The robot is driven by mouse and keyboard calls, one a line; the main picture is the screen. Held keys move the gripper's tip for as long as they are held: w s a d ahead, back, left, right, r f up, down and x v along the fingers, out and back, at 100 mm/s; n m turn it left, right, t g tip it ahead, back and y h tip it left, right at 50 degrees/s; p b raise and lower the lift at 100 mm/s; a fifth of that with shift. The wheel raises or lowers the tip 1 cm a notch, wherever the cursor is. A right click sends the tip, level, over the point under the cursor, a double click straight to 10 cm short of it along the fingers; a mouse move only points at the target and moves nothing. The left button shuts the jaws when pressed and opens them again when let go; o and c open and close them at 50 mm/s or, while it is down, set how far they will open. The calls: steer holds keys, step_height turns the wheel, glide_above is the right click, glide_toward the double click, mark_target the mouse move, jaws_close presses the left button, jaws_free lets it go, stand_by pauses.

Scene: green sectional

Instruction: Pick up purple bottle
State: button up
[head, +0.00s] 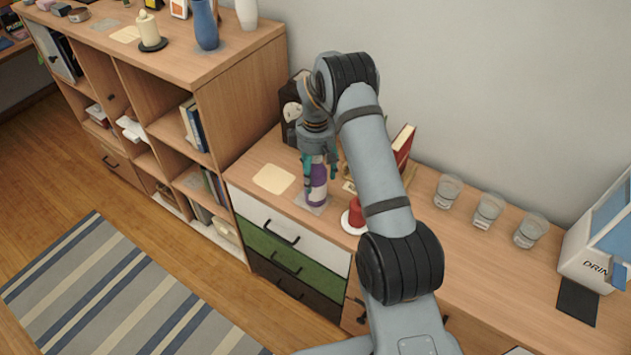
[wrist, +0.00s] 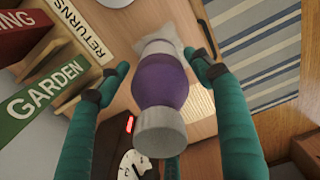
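The purple bottle (head: 317,186) stands upright on a grey mat (head: 312,203) on the low cabinet top. My gripper (head: 319,168) is above it, pointing down, with its fingers on either side of the bottle's upper part. In the wrist view the purple bottle (wrist: 160,82) lies between the teal fingers of my gripper (wrist: 156,80), its grey cap towards the camera. There are visible gaps between both fingers and the bottle, so the gripper is open. My arm hides part of the cabinet top in the head view.
A red candle (head: 356,212) on a white plate stands close to the right of the bottle. Books (head: 403,147) and a dark box (head: 293,108) are behind. A beige mat (head: 273,179) lies to the left. Glass jars (head: 488,209) stand farther right.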

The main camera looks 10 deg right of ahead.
steer(key=c, duration=1.5)
